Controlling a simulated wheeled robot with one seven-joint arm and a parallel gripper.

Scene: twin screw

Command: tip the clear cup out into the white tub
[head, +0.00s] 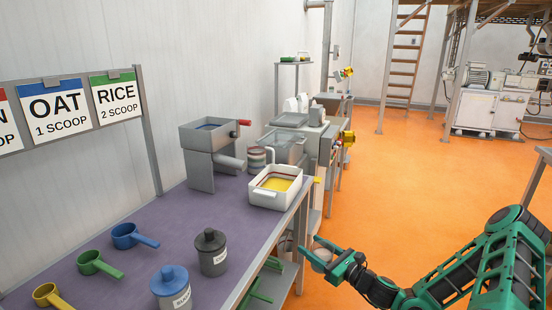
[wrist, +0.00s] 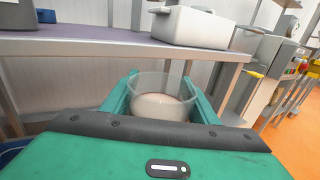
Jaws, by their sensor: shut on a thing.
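The clear cup (wrist: 160,92) is between the two green fingers of my gripper (wrist: 160,100) in the wrist view, with pale whitish contents inside. It looks roughly upright. In the head view my gripper (head: 330,262) is shut on the cup (head: 321,257), out past the table's right edge and lower than the table top. The white tub (head: 267,195) stands on the table near its far right corner, with yellow contents inside. It also shows in the wrist view (wrist: 188,27), above and beyond the cup. My gripper is apart from the tub.
The purple-topped table (head: 170,230) holds blue (head: 128,236), green (head: 95,263) and yellow (head: 48,295) scoops, a blue-lidded jar (head: 171,288), a dark jar (head: 211,254) and a grey machine (head: 210,150). The table edge lies between my gripper and the tub. Orange floor is open to the right.

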